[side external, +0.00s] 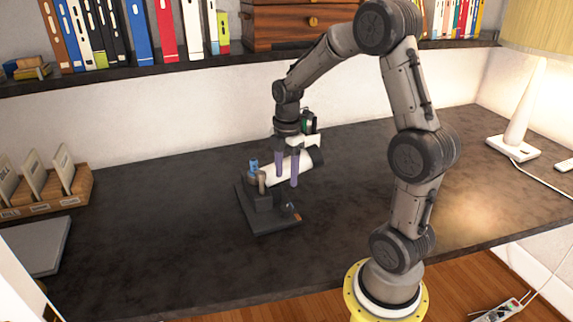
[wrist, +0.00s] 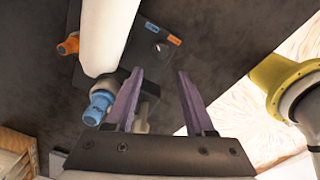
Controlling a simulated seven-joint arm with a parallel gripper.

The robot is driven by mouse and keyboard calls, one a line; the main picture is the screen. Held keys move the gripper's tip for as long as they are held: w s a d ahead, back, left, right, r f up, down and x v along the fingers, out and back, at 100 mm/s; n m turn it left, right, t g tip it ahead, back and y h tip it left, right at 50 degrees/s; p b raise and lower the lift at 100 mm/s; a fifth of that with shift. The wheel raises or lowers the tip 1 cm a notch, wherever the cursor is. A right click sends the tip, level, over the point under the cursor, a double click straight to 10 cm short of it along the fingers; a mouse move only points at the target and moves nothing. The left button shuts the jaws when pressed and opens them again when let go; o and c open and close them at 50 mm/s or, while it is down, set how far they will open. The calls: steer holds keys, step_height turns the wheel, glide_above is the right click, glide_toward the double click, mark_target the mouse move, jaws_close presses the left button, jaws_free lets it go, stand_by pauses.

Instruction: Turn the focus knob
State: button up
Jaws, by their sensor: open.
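A white tube-shaped instrument (side external: 272,174) sits on a dark stand (side external: 268,222) on the desk. In the wrist view the white tube (wrist: 105,35) runs along the left of my fingers. A blue knob (wrist: 98,107) is at its lower end, left of my left finger, and an orange knob (wrist: 69,45) sticks out further left. The blue part also shows in the side view (side external: 253,165). I cannot tell which knob is the focus knob. My gripper (side external: 287,181) is open beside the tube; its purple fingers (wrist: 159,72) have nothing between them.
The stand's base carries a small dial (wrist: 158,46) with blue and orange marks. A wooden file holder (side external: 45,190) and a grey flat object (side external: 40,246) are at the left. A lamp (side external: 518,125) stands at the right. Much of the dark desk (side external: 150,200) is bare.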

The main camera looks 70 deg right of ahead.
steer(key=shift+r, duration=1.3)
steer(key=s+a+r+t, duration=0.4)
steer(key=a+r, duration=0.7)
steer(key=a, duration=0.2)
steer(key=s+a+f+m+t, duration=0.1)
steer(key=s+a+m, duration=0.3)
steer(key=s+m, duration=0.6)
steer(key=shift+a+f+m, duration=0.2)
steer(key=shift+f+m, duration=0.4)
steer(key=shift+m, duration=1.3)
